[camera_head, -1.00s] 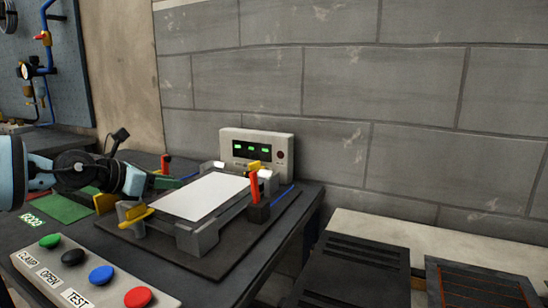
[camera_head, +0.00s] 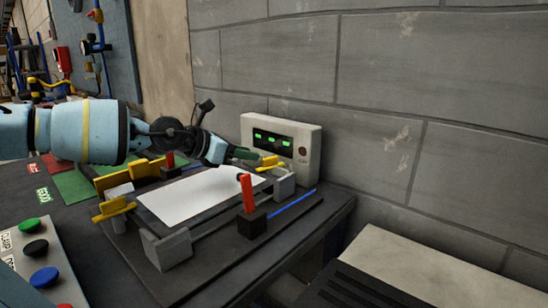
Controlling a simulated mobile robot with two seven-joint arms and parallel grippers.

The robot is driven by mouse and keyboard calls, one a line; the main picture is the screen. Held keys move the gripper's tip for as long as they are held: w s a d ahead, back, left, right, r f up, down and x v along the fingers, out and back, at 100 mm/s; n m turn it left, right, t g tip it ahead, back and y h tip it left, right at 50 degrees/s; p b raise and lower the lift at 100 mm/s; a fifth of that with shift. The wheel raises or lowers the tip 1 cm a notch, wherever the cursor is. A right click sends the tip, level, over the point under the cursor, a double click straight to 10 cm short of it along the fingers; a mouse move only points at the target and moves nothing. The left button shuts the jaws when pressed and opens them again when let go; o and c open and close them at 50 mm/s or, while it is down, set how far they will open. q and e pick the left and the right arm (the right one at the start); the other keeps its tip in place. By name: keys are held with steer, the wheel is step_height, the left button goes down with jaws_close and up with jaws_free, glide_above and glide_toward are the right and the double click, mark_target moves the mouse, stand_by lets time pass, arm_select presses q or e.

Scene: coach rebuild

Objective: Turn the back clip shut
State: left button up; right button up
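The fixture holds a flat white sheet (camera_head: 195,195) in a grey frame. The back clip (camera_head: 269,163), a yellow lever on a grey post, stands at the frame's far right corner, just in front of the display box. My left gripper (camera_head: 246,154) reaches in from the left over the far edge of the sheet. Its dark tips are close to the clip's left end; I cannot tell whether they touch it. The finger gap is too small to make out. Another yellow clip (camera_head: 113,208) sits at the near left corner. My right gripper is out of view.
A white box with green lit displays (camera_head: 281,142) stands behind the clip by the block wall. A red upright lever (camera_head: 247,194) on a black block stands right of the sheet, another red lever (camera_head: 170,160) at the left. A button panel (camera_head: 35,262) is at the front left.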

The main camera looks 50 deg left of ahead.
mark_target(268, 158)
arm_select(q)
steer(key=shift+w+f, duration=0.2)
steer(key=shift+w, duration=0.05)
steer(key=shift+b+x, duration=0.65)
steer(key=shift+x, duration=0.5)
steer(key=shift+b+x, duration=0.65)
steer(key=shift+x, duration=0.55)
steer(key=shift+b+x, duration=0.65)
steer(key=shift+x, duration=0.6)
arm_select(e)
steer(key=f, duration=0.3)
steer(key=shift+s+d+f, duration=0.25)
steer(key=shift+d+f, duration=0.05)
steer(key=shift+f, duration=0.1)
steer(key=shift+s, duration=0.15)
arm_select(q)
jaws_close()
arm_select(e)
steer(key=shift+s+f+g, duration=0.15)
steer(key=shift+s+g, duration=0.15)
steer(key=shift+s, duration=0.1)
